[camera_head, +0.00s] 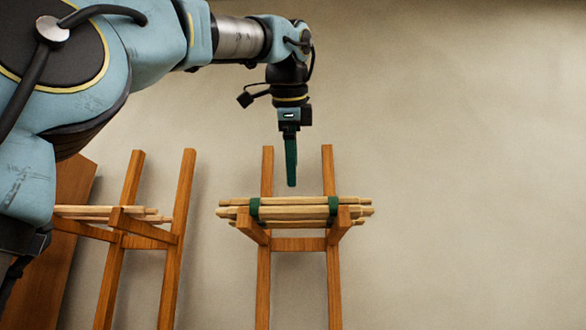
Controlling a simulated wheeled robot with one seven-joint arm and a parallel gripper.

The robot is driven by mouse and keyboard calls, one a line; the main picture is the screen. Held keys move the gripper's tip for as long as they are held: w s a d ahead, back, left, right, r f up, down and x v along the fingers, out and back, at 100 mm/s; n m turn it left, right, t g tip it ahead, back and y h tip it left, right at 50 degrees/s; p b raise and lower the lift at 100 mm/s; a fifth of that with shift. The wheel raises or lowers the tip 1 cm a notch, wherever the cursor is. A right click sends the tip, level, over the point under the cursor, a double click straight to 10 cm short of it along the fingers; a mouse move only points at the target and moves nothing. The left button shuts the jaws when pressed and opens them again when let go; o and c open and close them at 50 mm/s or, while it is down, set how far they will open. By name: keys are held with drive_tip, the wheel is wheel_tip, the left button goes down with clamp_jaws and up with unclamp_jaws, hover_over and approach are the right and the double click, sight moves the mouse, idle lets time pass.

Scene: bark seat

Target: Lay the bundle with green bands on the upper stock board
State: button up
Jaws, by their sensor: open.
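The bundle with green bands (290,211) is a set of pale wooden sticks tied by two dark green bands. It lies level across the two arms of a wooden stand in the middle of the view. My gripper (291,184) points straight down above the bundle, with its tips a little higher in the picture than the sticks and not around them. Its green fingers are seen edge-on, overlapping; it is open and holds nothing. I cannot make out a surface that is clearly the upper stock board.
The wooden stand (264,285) has two tall posts rising behind the bundle. A second similar stand (112,285) at the left bears more pale sticks (90,211). A brown panel (66,270) stands behind it at the far left. A plain wall is behind; the right side is clear.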

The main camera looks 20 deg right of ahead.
sight(294, 200)
drive_tip(key=b+x, duration=0.3)
drive_tip(key=x, duration=0.4)
drive_tip(key=shift+w+d+f+b, duration=0.1)
drive_tip(key=shift+w+f+b, duration=0.15)
drive_tip(key=shift+b, duration=0.05)
drive_tip(key=shift+x, duration=1.55)
clamp_jaws()
drive_tip(key=shift+r+p, duration=3.3)
drive_tip(key=shift+r, duration=0.35)
drive_tip(key=s+a+b, duration=0.1)
drive_tip(key=s+a, duration=0.3)
drive_tip(key=s, duration=0.6)
drive_tip(key=s+a+b, duration=0.1)
drive_tip(key=s+a, duration=0.4)
drive_tip(key=s, duration=0.5)
drive_tip(key=shift+b, duration=0.4)
drive_tip(key=shift+a, duration=0.1)
